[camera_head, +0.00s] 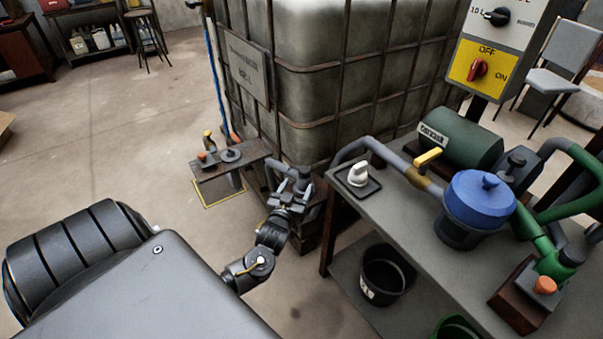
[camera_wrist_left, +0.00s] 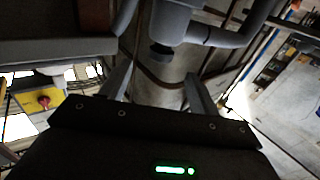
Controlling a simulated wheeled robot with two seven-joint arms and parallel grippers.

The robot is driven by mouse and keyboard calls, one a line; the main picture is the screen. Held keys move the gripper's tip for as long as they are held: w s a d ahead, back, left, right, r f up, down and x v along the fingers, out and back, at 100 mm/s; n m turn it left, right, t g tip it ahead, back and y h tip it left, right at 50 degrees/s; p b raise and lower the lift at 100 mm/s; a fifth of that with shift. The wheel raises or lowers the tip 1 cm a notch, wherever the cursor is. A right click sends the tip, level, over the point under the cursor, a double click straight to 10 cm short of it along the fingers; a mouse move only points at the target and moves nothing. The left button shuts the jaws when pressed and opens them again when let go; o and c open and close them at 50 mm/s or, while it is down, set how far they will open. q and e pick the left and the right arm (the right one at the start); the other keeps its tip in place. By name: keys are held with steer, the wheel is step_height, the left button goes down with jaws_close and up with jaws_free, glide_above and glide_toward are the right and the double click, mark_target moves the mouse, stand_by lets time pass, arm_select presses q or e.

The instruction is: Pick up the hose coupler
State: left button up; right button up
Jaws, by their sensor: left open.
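A small white fitting (camera_head: 358,175), which looks like the hose coupler, stands on a dark square pad (camera_head: 371,186) at the left end of the grey bench (camera_head: 400,220). In the left wrist view a pale shape (camera_wrist_left: 55,72) by the bench edge may be the same piece. My left gripper (camera_head: 289,190) is low, left of the bench and in front of the caged tank, apart from the fitting. The left wrist view shows its two fingers (camera_wrist_left: 157,75) spread, with a grey pipe fitting (camera_wrist_left: 165,45) beyond them. My right gripper is out of view.
The caged tank (camera_head: 340,90) stands behind my left gripper. A blue-lidded strainer (camera_head: 480,200) stands on the bench right. A small stand (camera_head: 208,174) with loose items is left.

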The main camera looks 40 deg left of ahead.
mark_target(303, 176)
arm_select(q)
steer(key=shift+f+x, duration=0.15)
steer(key=shift+x, duration=1.95)
steer(key=shift+f+x, duration=0.15)
steer(key=shift+x, duration=1.9)
steer(key=shift+s+a, duration=0.1)
steer(key=c, duration=1.1)
steer(key=shift+r, duration=0.1)
